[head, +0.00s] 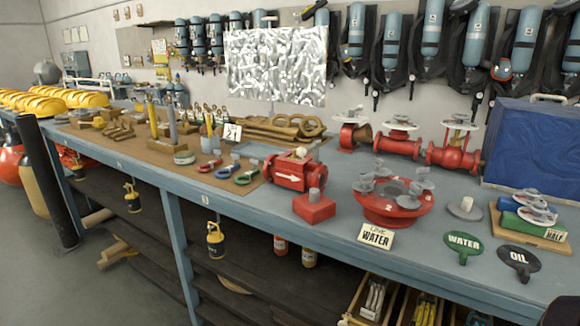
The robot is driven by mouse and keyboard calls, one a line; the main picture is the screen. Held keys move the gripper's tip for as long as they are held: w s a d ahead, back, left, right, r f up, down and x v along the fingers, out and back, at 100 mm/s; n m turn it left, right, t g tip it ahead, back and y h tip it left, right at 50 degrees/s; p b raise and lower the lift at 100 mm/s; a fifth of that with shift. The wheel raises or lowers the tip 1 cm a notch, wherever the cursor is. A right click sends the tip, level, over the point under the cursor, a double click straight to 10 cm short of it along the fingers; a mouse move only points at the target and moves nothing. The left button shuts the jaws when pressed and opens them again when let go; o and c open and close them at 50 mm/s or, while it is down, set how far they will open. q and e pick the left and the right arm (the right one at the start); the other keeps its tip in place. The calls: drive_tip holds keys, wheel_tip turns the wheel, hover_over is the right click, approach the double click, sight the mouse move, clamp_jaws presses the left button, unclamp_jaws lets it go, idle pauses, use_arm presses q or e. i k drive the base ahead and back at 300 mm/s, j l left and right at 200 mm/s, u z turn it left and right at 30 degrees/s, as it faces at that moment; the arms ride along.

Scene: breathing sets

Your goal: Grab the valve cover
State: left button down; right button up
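I cannot tell for certain which part is the valve cover. A red valve body with a white arrow (293,176) lies on the blue workbench (340,236). In front of it is a red block with a grey stud (313,208). To the right is a round red flange marked 2 (385,211), with several grey winged pieces around its rim. A grey disc with a raised knob (465,209) lies right of the flange. Neither of my grippers can be made out.
Green "WATER" (463,244) and black "OIL" (519,259) tags lie to the right. Red valves (400,144) stand behind, beside a blue case (535,150). A dark shape fills the bottom right corner.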

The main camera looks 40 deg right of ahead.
sight(313, 207)
drive_tip(key=z, duration=1.4)
drive_tip(key=i+j+z, duration=0.3)
drive_tip(key=j, duration=0.3)
drive_tip(key=i+j+z, duration=0.3)
drive_tip(key=j, duration=0.4)
drive_tip(key=i+j+z, duration=0.15)
drive_tip(key=i+j, duration=0.1)
drive_tip(key=j, duration=0.1)
